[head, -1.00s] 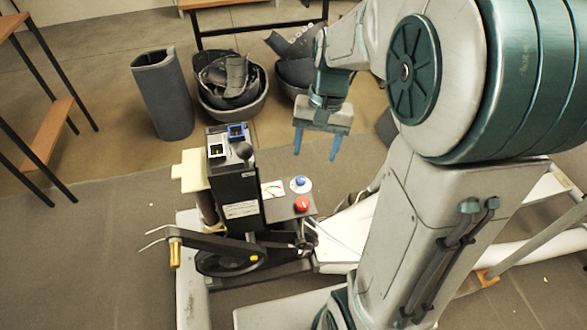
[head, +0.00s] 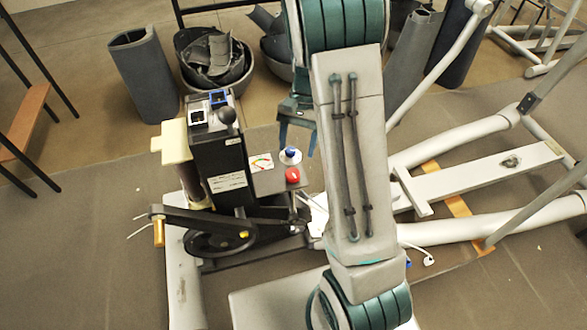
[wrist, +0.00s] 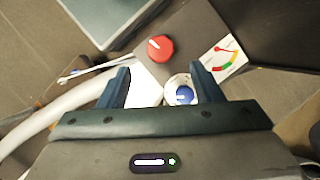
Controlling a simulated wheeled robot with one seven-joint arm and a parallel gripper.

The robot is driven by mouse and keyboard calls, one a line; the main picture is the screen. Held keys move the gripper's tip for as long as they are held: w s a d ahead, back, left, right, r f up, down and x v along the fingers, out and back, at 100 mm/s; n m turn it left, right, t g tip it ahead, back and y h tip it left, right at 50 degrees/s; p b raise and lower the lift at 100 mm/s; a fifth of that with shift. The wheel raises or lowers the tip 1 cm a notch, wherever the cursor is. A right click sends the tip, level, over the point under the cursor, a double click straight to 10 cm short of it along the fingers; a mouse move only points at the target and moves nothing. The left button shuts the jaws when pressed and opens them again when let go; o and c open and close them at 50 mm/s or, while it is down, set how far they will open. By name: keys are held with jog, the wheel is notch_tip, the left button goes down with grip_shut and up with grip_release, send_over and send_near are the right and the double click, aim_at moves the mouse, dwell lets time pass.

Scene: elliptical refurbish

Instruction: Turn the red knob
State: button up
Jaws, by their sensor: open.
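The red knob (head: 293,175) sits on a small grey panel on the right side of the black machine box in the head view. It also shows in the wrist view (wrist: 160,48), just beyond the fingertips, with a white mark on its face. A blue knob (head: 290,155) on a white disc is behind it; in the wrist view the blue knob (wrist: 183,95) lies between the fingers, nearer the right one. My gripper (wrist: 159,78) is open and empty above the panel. In the head view my arm partly hides the gripper (head: 297,140).
A dial card (head: 262,163) lies beside the knobs. The black box (head: 220,160) with a lever stands left of the panel. A crank wheel (head: 222,240) is in front. Pale frame tubes (head: 455,140) run to the right. Bins (head: 150,80) stand behind.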

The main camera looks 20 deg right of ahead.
aim_at(293, 173)
jog(key=b+x, duration=0.1)
jog(key=x, duration=0.6)
jog(key=shift+s+a+f, duration=0.15)
jog(key=shift+f, duration=0.1)
jog(key=c, duration=1)
